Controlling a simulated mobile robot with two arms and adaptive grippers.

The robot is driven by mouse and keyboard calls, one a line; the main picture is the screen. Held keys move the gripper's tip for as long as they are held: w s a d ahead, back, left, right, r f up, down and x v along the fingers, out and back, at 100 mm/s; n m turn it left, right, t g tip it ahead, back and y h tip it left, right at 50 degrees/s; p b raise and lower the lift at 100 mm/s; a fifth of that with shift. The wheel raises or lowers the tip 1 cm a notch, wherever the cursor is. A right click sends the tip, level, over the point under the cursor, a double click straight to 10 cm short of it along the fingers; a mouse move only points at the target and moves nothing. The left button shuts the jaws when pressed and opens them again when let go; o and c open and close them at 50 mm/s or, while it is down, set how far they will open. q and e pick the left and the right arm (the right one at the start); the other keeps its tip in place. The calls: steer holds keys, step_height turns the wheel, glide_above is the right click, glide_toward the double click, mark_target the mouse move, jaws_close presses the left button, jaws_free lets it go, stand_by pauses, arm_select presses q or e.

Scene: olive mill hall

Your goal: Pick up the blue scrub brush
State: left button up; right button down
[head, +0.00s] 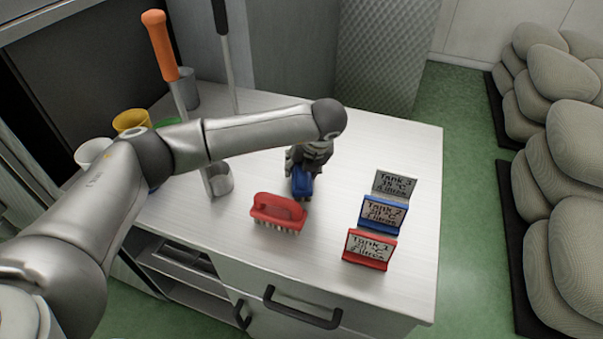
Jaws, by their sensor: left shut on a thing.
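The blue scrub brush (302,185) is on or just above the white counter, behind the red scrub brush. My left gripper (304,166) comes down over it from above and is shut on it. The gripper and wrist hide the far part of the blue brush. I cannot tell whether its bristles touch the counter. My right gripper is not in view.
The red scrub brush (278,211) lies just in front of the blue one. Red, blue and grey tank signs (370,248) stand to the right on the counter (410,150). An orange-handled tool (160,45) and cups (131,120) stand at the left. Sacks (565,200) are stacked at right.

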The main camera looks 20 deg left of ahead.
arm_select(q)
steer(key=shift+r+b, duration=0.4)
steer(key=shift+r, duration=0.05)
step_height(320, 180, up, 2)
steer(key=shift+r+b, duration=0.15)
steer(key=shift+b, duration=0.55)
steer(key=s+r, duration=0.1)
steer(key=s+d+r+b, duration=0.1)
steer(key=r, duration=0.1)
steer(key=s+d+r, duration=0.1)
steer(key=s+r, duration=0.1)
steer(key=shift+d+r+b, duration=0.1)
steer(key=shift+r+b, duration=0.1)
steer(key=shift+b, duration=0.1)
steer(key=s+d+r, duration=0.1)
steer(key=s, duration=0.1)
steer(key=s+d+r, duration=0.2)
steer(key=s, duration=0.1)
steer(key=s+d+r, duration=0.1)
steer(key=s, duration=0.2)
steer(key=shift+s+d+r+b, duration=0.15)
steer(key=shift+s+r+b, duration=0.1)
steer(key=shift+b, duration=0.15)
